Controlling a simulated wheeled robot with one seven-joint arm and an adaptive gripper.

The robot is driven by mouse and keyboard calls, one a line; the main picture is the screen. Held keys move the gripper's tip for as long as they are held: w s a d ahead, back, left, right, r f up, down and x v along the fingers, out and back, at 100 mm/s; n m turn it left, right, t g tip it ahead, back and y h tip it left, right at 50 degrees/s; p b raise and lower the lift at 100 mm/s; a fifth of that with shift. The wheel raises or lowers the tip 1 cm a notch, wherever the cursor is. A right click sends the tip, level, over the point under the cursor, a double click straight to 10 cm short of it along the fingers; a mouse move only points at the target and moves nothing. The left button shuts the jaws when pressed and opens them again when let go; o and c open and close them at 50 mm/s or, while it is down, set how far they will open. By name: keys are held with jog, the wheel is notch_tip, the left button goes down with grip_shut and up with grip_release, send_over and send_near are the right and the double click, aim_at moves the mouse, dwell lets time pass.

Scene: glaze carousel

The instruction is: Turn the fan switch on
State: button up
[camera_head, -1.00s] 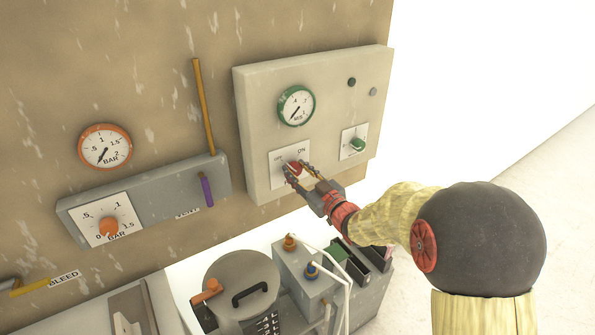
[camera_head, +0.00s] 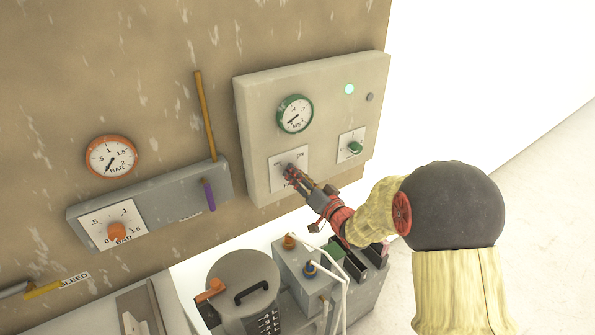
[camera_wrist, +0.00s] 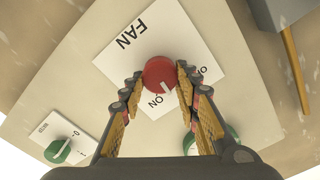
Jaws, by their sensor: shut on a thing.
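The fan switch is a round red knob (camera_wrist: 158,73) with a white pointer mark, on a white plate (camera_wrist: 118,38) lettered FAN, ON and, partly hidden, OFF. In the wrist view the pointer mark faces the ON side. My gripper (camera_wrist: 160,70) is shut on the knob, one finger on each side. In the head view my gripper (camera_head: 294,172) reaches the plate from the lower right and hides most of the knob. A lamp (camera_head: 349,89) at the panel's upper right glows green.
The beige panel (camera_head: 255,120) also carries a green-rimmed gauge (camera_head: 295,114) and a green knob (camera_head: 355,148). To the left are a grey box (camera_head: 160,207) with a purple-ended lever (camera_head: 208,194) and an orange knob (camera_head: 116,231). Below stands a lidded grey pot (camera_head: 240,275).

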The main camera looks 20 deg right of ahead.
jog(key=shift+f+m+p, duration=0.1)
jog(key=shift+m+p, duration=1.8)
jog(key=shift+m, duration=1.9)
jog(key=o, duration=1.2)
jog(key=shift+c, duration=0.2)
jog(key=shift+d, duration=0.1)
jog(key=v, duration=1.2)
